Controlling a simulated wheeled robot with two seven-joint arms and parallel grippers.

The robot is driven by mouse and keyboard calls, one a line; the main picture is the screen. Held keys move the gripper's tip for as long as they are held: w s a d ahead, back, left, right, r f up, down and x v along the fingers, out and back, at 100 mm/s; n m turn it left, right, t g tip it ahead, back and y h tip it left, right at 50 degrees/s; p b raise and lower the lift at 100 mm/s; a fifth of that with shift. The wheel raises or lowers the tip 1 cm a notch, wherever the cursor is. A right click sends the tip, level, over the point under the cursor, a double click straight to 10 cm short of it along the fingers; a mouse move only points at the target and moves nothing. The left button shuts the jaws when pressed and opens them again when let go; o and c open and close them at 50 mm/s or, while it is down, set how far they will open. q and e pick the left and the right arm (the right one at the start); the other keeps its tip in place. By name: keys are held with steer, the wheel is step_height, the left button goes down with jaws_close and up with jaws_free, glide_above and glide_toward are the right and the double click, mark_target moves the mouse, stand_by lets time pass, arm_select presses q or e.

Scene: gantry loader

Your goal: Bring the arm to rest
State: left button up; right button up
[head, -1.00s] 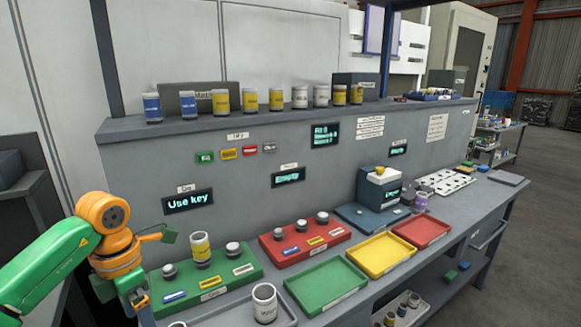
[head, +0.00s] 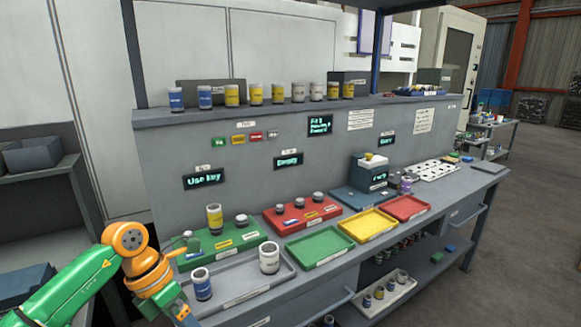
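My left arm comes in from the lower left, its orange wrist in front of the left end of the bench. My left gripper (head: 184,279) has its fingers apart, with nothing visible between them. It is near the green fixture tray (head: 244,243), whose left end it partly hides. A yellow-banded jar (head: 215,219) stands on that tray. A blue-banded jar (head: 202,285) and a white jar (head: 269,258) stand in the grey tray (head: 236,289), to the right of the gripper. My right gripper is not in view.
The bench also holds a red fixture tray (head: 282,228) and empty green (head: 318,248), yellow (head: 368,226) and red (head: 408,207) trays. Several jars line the upper shelf (head: 300,108). A grey shelf unit (head: 38,185) stands at the left. Open floor (head: 530,230) lies right.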

arm_select(q)
steer(key=w+d+f+n+t+h, duration=0.2)
steer(key=d+f+n+t+h, duration=0.15)
steer(key=d+n+h, duration=0.6)
steer(key=w+f+n+t+y, duration=0.3)
steer(key=f+n+t, duration=0.5)
steer(key=f+n, duration=0.45)
steer(key=s+a+f+n+y, duration=0.3)
steer(key=f+n, duration=0.1)
steer(key=f, duration=0.2)
steer(key=s+a+f+n+y, duration=0.2)
steer(key=f+n, duration=0.2)
steer(key=f, duration=0.1)
steer(key=s+a+f+n+g+y, duration=0.3)
steer(key=s+a+f+n+y, duration=0.15)
steer(key=s+f, duration=0.65)
steer(key=s+f+n+g, duration=0.3)
steer(key=s, duration=0.9)
steer(key=s+a+f+n+g+y, duration=0.1)
steer(key=s+f+n+g, duration=0.2)
steer(key=s, duration=0.9)
steer(key=shift+s+f+g, duration=0.3)
steer(key=shift+s+g, duration=0.1)
steer(key=shift+g, duration=0.25)
